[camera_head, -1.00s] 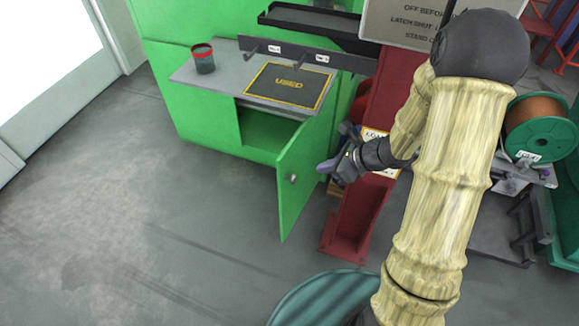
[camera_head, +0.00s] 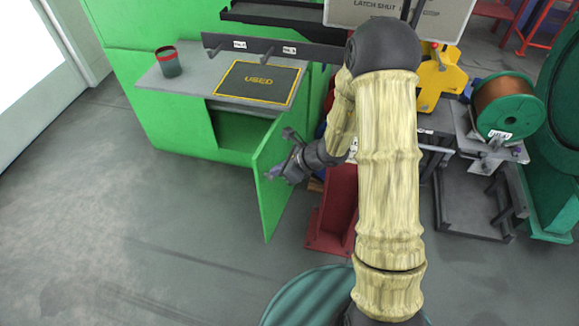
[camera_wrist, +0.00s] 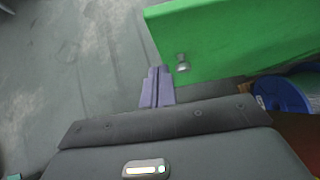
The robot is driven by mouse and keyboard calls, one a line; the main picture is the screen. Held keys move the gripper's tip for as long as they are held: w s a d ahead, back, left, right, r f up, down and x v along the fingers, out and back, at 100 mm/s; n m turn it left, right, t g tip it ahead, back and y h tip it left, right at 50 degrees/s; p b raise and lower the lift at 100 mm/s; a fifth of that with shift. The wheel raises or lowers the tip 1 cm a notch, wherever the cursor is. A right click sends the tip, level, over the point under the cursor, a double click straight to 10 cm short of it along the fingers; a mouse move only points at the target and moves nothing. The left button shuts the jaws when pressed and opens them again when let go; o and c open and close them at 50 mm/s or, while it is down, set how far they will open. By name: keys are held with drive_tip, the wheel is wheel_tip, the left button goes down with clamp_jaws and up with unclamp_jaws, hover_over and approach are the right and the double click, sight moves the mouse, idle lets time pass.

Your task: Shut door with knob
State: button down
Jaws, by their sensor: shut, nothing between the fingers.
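The green door (camera_head: 271,185) of the green cabinet (camera_head: 165,110) stands open, swung out toward me, with the dark opening (camera_head: 237,130) showing to its left. My gripper (camera_head: 272,174) is shut and empty at the door's right side in the head view. The fingers hide the area where the knob would show there. In the wrist view the small metal knob (camera_wrist: 183,64) is on the green door (camera_wrist: 235,40). My shut fingertips (camera_wrist: 158,72) are just left of the knob, near the door's edge. I cannot tell whether they touch the door.
A grey shelf with a dark mat marked USED (camera_head: 258,83) and a red-rimmed cup (camera_head: 168,61) tops the opening. A dark red post base (camera_head: 335,215) stands right of the door. A blue spool (camera_wrist: 283,95) is near the gripper. The floor at left is clear.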

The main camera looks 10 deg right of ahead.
sight(258, 168)
drive_tip(key=shift+w+a+r, duration=0.1)
drive_tip(key=shift+w+a, duration=0.35)
drive_tip(key=shift+a, duration=0.4)
drive_tip(key=shift+w+a+r, duration=0.1)
drive_tip(key=shift+w+a, duration=0.35)
drive_tip(key=shift+a, duration=0.35)
drive_tip(key=shift+f, duration=0.1)
